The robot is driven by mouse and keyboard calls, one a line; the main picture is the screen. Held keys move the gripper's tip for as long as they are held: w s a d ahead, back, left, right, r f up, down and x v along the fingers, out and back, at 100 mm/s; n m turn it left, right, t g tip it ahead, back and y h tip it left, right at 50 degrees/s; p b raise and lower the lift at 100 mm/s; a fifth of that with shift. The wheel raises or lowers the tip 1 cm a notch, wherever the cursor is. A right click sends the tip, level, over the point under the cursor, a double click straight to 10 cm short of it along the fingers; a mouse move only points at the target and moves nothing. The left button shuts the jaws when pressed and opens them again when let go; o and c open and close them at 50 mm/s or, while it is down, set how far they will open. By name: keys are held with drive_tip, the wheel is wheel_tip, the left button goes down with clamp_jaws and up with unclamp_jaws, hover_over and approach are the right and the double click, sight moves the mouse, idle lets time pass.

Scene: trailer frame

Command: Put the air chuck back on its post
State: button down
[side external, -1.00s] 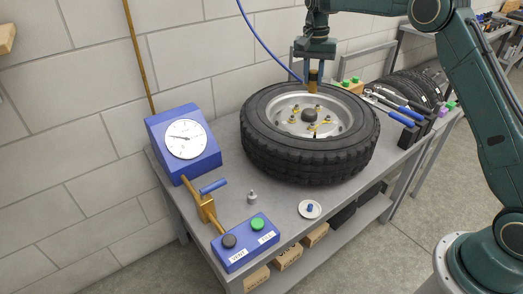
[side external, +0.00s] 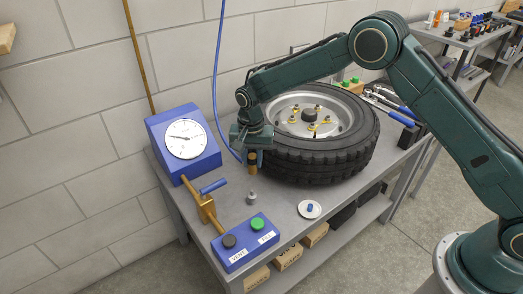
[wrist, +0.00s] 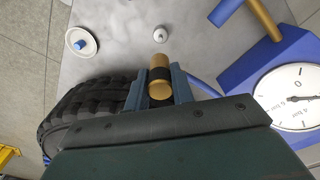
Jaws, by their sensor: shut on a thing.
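The air chuck (side external: 253,169) is a brass cylinder with a dark band. My gripper (side external: 253,157) is shut on it beside the tyre's left edge. In the wrist view the chuck (wrist: 160,66) sits between the two fingers of my gripper (wrist: 160,90). The post (side external: 252,199) is a short grey peg on the bench, bare on top. In the side view the chuck hangs above it with a visible gap. In the wrist view the post (wrist: 161,35) lies just beyond the chuck's end. The blue hose (side external: 217,80) runs down to my gripper.
The tyre (side external: 340,168) lies flat on the bench (side external: 275,205), close to the right of my gripper. A blue gauge box (side external: 160,125), a brass lever with blue handle (side external: 212,186) and a button box (side external: 245,250) stand left and in front. A white dish (side external: 310,210) lies right of the post.

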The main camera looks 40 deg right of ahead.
sight(251, 169)
drive_tip(key=shift+s+a+f, duration=0.2)
drive_tip(key=shift+a+f, duration=0.05)
drive_tip(key=shift+a, duration=0.15)
drive_tip(key=shift+f, duration=0.1)
drive_tip(key=shift+f, duration=2.5)
drive_tip(key=shift+f, duration=1.6)
drive_tip(key=c, duration=0.6)
unclamp_jaws()
drive_tip(key=shift+c, duration=0.2)
drive_tip(key=shift+r, duration=4)
drive_tip(key=shift+r, duration=0.1)
